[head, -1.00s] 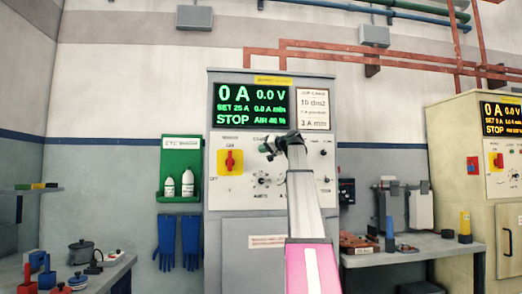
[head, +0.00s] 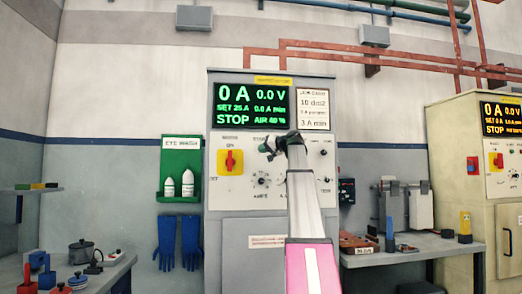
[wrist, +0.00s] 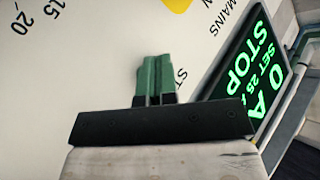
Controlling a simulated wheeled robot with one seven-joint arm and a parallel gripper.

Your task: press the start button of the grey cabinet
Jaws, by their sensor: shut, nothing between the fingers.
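The grey cabinet (head: 222,88) stands against the back wall, with a green-lettered display (head: 252,106) reading STOP, 0 A and 0.0 V. Its pale control panel (head: 222,198) carries a red switch on a yellow plate (head: 230,161), knobs and small buttons. My gripper (head: 267,149) is in front of the panel's upper middle, below the display. In the wrist view its green fingers (wrist: 155,78) are together and empty, with the panel (wrist: 90,60) behind them. A label beginning "ST" (wrist: 182,76) shows partly beside the fingers. The start button is not visible; my gripper and arm cover that area. I cannot tell whether the fingertips touch the panel.
A cream cabinet (head: 445,140) with a yellow-lettered display stands at the right. A bench (head: 440,248) with tools stands between the cabinets. A green eye-wash shelf (head: 167,170) and blue gloves (head: 167,243) hang left of the grey cabinet. Another bench (head: 105,275) is at the lower left.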

